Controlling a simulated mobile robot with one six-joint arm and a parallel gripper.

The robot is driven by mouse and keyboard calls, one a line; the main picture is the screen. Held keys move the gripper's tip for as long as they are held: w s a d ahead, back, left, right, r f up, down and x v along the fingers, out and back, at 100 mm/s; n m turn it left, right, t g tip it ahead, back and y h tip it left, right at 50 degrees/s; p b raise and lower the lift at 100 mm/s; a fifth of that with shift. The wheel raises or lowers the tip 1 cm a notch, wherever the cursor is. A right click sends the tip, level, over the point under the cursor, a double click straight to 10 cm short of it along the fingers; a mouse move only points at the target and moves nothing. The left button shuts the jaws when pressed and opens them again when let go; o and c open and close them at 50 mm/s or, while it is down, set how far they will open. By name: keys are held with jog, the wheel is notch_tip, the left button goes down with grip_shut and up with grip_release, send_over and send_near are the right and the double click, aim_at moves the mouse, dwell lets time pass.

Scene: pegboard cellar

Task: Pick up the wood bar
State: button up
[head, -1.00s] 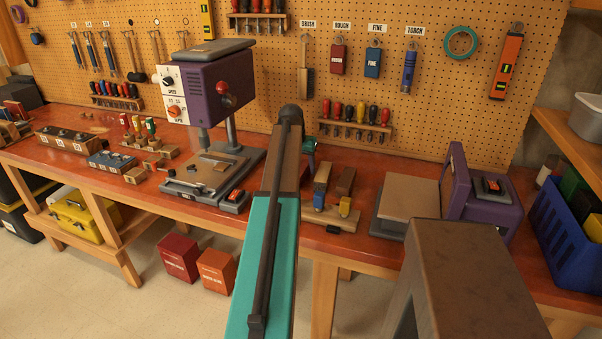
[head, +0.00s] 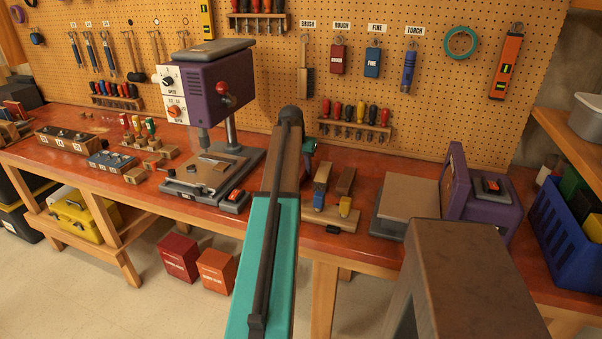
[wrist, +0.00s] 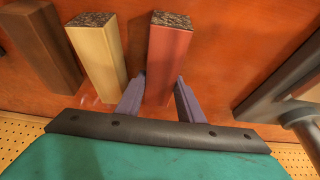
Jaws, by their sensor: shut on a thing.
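My gripper (wrist: 160,95) has its two purple fingers on either side of a reddish bar (wrist: 171,55) and is shut on it. This bar has a speckled end face. A pale, tan bar (wrist: 97,55) lies just left of it in the wrist view, and a dark brown bar (wrist: 40,45) lies further left. Which of them is the wood bar is not marked. In the head view my arm hides most of the gripper and the held bar. I cannot tell whether the held bar is clear of the table.
The red workbench (head: 385,168) carries a purple drill press (head: 212,95) to the left and a purple machine (head: 488,205) to the right. A wooden rack (head: 335,218) with blue and yellow pieces stands near the front edge. A pegboard (head: 430,90) closes the back.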

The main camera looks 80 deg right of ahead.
jog(key=shift+r, duration=0.15)
notch_tip(320, 180, up, 10)
jog(key=b, duration=0.1)
jog(key=shift+r+b, duration=0.15)
jog(key=shift+b, duration=0.25)
dwell(0.4)
dwell(0.4)
jog(key=shift+w, duration=0.1)
